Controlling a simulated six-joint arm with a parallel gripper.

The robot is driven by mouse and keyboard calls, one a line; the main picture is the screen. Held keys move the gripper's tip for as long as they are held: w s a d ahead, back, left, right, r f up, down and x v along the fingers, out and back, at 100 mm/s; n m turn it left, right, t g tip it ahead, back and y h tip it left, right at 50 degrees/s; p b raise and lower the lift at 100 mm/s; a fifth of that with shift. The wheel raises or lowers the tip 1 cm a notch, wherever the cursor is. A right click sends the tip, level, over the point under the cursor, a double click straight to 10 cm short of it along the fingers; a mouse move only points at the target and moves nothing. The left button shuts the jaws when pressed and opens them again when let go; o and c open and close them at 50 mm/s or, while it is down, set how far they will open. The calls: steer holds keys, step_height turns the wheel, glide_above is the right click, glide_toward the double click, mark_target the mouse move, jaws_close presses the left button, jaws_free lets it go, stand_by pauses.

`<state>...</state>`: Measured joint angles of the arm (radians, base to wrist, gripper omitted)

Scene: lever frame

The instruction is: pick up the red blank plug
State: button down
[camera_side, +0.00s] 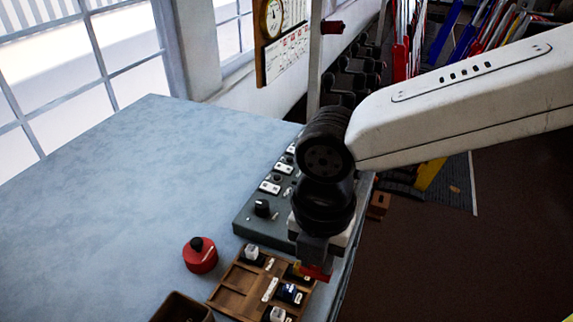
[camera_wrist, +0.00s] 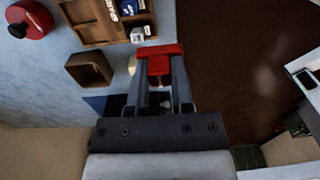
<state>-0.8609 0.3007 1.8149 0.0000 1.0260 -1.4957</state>
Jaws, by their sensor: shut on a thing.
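The red blank plug (camera_wrist: 158,52) is between the fingers of my gripper (camera_wrist: 160,80) in the wrist view. Its wide red bar spans the fingertips, and its narrower red body sits between them. In the side view, a little of the red plug (camera_side: 317,273) shows under my gripper (camera_side: 316,262), beside the right edge of the wooden compartment tray (camera_side: 234,291). My gripper is shut on the plug. The wrist hides most of the fingers in the side view. Whether the plug touches the tray cannot be told there.
A grey panel (camera_side: 262,230) with knobs and switches lies behind the tray. A red round block with a black knob (camera_side: 200,258) stands left of it. A small open wooden box (camera_wrist: 90,69) is near the tray. The blue table is clear at left; its edge drops off at right.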

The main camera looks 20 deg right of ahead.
steer(key=shift+w, duration=0.1)
stand_by(0.6)
steer(key=w+d+f, duration=0.1)
steer(key=w+d, duration=1.1)
steer(key=w, duration=0.3)
steer(key=w+d+f, duration=0.1)
steer(key=w+d, duration=1)
steer(key=w, duration=0.4)
steer(key=shift+w+d+f, duration=0.25)
steer(key=shift+d+f, duration=0.05)
steer(key=shift+d, duration=0.1)
steer(key=shift+f, duration=0.2)
steer(key=shift+f, duration=2.5)
steer(key=shift+f, duration=0.75)
